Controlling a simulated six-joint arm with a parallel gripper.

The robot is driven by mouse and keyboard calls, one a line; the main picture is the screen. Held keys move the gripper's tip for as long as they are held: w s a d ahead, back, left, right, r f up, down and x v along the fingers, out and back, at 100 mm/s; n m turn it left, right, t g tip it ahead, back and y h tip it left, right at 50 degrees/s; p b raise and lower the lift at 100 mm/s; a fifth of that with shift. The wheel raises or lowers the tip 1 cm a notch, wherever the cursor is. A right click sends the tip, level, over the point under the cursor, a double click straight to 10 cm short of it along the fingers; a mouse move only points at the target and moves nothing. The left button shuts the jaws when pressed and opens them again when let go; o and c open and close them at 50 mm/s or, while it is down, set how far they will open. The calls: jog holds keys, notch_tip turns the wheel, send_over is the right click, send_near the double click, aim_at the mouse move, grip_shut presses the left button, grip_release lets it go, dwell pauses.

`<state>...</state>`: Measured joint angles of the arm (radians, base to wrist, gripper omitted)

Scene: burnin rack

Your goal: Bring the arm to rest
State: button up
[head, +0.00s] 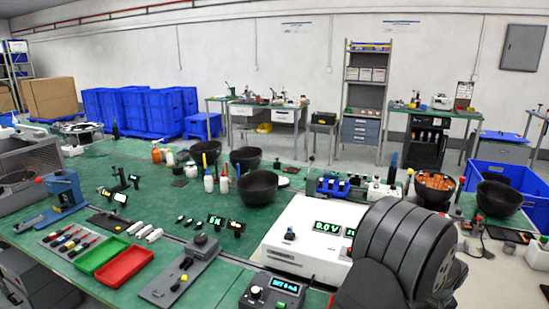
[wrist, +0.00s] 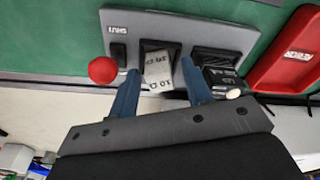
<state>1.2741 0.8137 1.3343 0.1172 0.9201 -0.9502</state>
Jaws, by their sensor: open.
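My gripper (wrist: 160,74) shows in the wrist view with its two blue fingers apart. A pale block (wrist: 158,72) with printed marks sits in a dark slot of a grey plate (wrist: 118,50), in line with the gap between the fingers. I cannot tell whether the fingers touch it. A black block (wrist: 222,80) sits in the plate to the right of the fingers. A red ball-shaped knob (wrist: 102,70) is close to the left finger. In the head view, a dark grey ribbed part of my arm (head: 400,245) fills the lower right; the fingers are not visible there.
A red tray (wrist: 285,60) lies right of the plate. In the head view, a red tray (head: 124,267) and a green tray (head: 100,254) lie on the green bench. A white instrument (head: 300,240) stands beside my arm. Black bowls (head: 257,187) and bottles stand farther back.

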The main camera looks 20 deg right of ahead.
jog(key=shift+r, duration=1.85)
